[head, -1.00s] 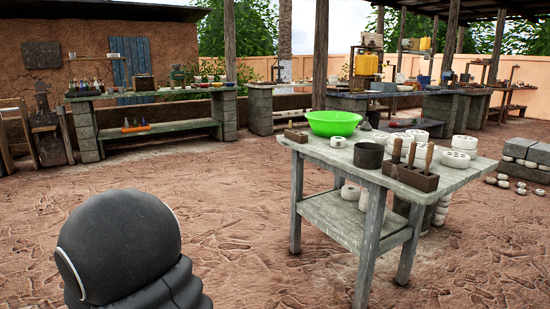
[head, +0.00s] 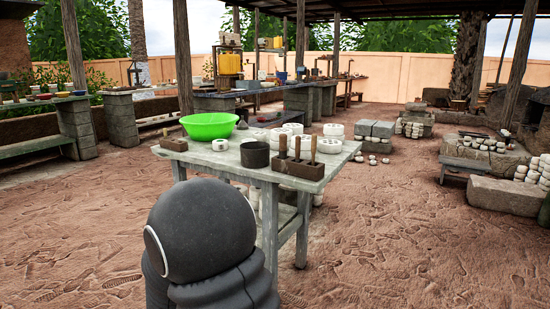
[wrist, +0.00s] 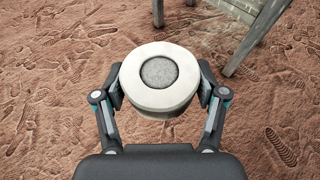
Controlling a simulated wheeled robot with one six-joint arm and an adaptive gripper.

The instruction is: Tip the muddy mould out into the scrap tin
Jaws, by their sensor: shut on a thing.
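A round white mould (wrist: 158,101) shows in the wrist view, with rough grey mud filling the hole in its middle. My gripper (wrist: 160,84) is shut on it, one finger on each side, and holds it above the muddy ground with its top face toward the wrist camera. A dark grey round tin (head: 255,157), likely the scrap tin, stands on the grey table (head: 225,160) in the head view. Its inside is mostly hidden. My gripper and the mould are not in the head view; the rounded dark part at the bottom is my arm.
On the table are a green bowl (head: 209,126), a brown block with upright tools (head: 298,168) and several white moulds (head: 333,130). Table legs (wrist: 253,38) show in the wrist view. Open muddy ground lies right of the table; stone blocks (head: 505,195) stand farther right.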

